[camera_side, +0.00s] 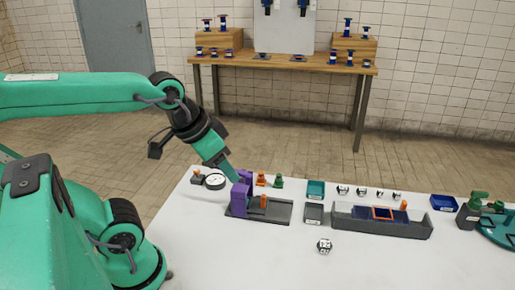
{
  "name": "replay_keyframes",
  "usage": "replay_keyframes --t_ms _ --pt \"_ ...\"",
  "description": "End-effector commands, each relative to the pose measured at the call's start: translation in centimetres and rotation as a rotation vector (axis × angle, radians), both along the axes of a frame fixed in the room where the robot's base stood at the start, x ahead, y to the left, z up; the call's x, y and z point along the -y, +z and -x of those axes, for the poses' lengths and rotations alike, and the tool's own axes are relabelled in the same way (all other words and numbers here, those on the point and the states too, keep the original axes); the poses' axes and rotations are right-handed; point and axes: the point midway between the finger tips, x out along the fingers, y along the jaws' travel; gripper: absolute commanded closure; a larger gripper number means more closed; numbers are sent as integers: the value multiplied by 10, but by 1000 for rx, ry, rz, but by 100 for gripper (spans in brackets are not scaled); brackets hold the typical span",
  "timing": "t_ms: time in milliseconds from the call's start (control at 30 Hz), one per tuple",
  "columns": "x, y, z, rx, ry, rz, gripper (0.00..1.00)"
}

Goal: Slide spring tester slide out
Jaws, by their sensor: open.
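A dark grey base (276,212) lies on the white table, with a purple upright block (240,202) at its left end. This looks like the spring tester with its slide, but I cannot tell which part is the slide. A small orange peg (263,201) stands on the base just right of the purple block. My gripper (232,176) points down at the top of the purple block, close to it. It is open; its fingertips are small here, and I cannot tell whether they touch the block.
A round white dial (215,181) sits just left of the purple block. Orange (261,179) and green (279,181) pieces stand behind. A long grey tray (380,229) with a blue insert lies to the right. A small white-and-black block (324,246) lies in front. The front table area is mostly clear.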

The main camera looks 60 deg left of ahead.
Motion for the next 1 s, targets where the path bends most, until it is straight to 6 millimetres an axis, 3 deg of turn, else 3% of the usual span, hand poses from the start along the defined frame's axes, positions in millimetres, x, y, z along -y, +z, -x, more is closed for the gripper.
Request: replay_keyframes --t_ms 467,1000 --pt "-18 -16 -53 -149 -197 -107 58" --pt "-53 -74 -121 -340 -503 -180 58"
